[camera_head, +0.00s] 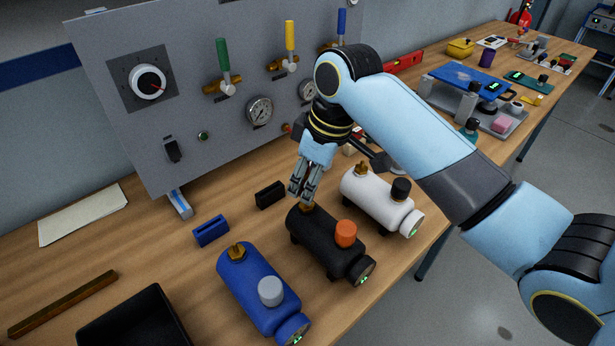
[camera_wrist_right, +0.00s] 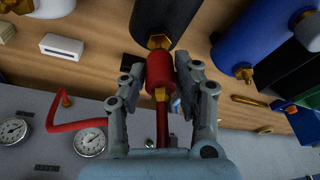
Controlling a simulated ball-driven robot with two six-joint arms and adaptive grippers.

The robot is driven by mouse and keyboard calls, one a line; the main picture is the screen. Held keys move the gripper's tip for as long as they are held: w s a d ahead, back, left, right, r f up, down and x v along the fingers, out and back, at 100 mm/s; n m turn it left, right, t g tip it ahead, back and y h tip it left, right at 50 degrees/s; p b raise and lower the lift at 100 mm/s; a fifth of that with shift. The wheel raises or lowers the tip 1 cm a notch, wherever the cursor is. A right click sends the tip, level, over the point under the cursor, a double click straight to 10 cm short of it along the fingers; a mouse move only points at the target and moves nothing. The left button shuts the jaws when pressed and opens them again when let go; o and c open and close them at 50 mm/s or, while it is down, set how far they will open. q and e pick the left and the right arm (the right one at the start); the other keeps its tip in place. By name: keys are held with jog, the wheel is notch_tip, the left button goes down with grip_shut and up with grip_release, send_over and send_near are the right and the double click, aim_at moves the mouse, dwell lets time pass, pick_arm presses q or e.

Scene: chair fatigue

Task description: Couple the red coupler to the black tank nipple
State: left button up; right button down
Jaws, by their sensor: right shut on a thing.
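The black tank (camera_head: 318,240) lies on the bench between the blue and white tanks, an orange cap on top. Its brass nipple (camera_head: 308,207) points up just below the fingertips of my right gripper (camera_head: 303,192). In the right wrist view, my right gripper (camera_wrist_right: 160,85) is shut on the red coupler (camera_wrist_right: 158,70), with a red hose trailing from it. The coupler's end lines up with the brass nipple (camera_wrist_right: 160,42) and appears right against it; I cannot tell whether it is seated. The gripper mostly hides the coupler in the head view. My left gripper is not in view.
The blue tank (camera_head: 257,285) and the white tank (camera_head: 375,198) stand close on either side. The grey panel (camera_head: 190,100) with gauges and valves rises behind. A black tray (camera_head: 135,318) lies at front left, and small blue (camera_head: 211,231) and black (camera_head: 269,195) blocks lie nearby.

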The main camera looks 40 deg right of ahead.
jog(key=shift+f, duration=0.95)
jog(key=c, duration=0.9)
grip_release()
jog(key=shift+r, duration=0.1)
jog(key=v, duration=1.2)
